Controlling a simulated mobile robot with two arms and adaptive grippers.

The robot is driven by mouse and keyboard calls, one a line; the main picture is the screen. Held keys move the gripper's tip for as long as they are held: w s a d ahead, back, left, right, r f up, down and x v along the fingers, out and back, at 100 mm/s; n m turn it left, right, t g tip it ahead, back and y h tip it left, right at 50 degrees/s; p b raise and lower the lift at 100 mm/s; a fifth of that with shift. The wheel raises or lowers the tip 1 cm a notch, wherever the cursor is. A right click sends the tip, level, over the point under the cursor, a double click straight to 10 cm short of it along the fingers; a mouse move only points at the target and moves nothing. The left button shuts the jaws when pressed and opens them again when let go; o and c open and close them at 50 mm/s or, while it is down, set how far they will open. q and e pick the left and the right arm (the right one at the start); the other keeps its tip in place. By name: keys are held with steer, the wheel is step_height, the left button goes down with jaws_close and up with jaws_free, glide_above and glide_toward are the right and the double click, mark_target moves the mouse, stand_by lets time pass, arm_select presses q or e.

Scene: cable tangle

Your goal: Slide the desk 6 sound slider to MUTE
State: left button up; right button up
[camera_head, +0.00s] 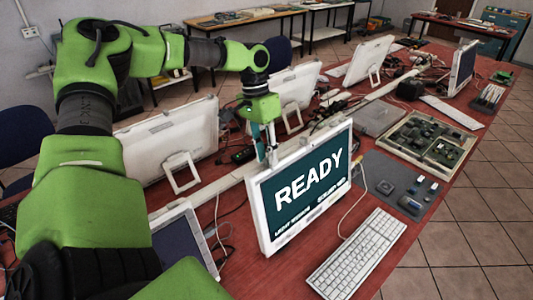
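My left gripper (268,153) points down at the upper left edge of a white-framed monitor (257,212). Its fingertips are small and partly behind the monitor's top edge, so I cannot tell whether they touch it, or whether they are open or shut. The monitor stands upright on the red desk (237,263) and its dark teal screen shows READY in large white letters, with smaller text below that I cannot read fully. I cannot make out a sound slider, a MUTE mark or a desk number. My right gripper is not in view.
A white keyboard (358,254) lies in front of the monitor. A grey mat (380,170) with small parts and a tray of circuit boards (432,142) lie to the right. More monitors (165,140) and tangled cables crowd the desk behind. Floor is clear at far right.

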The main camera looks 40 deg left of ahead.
mark_target(254, 173)
arm_select(q)
jaws_close()
steer(key=shift+s+r, duration=0.15)
steer(key=shift+s, duration=0.2)
steer(key=s+p, duration=0.2)
steer(key=s, duration=0.2)
steer(key=shift+a, duration=0.2)
steer(key=shift+f, duration=0.2)
steer(key=shift+o, duration=1.3)
jaws_free()
steer(key=shift+o, duration=1)
steer(key=shift+s+r, duration=0.1)
steer(key=shift+s, duration=0.1)
steer(key=shift+w+r, duration=0.1)
steer(key=v, duration=1.2)
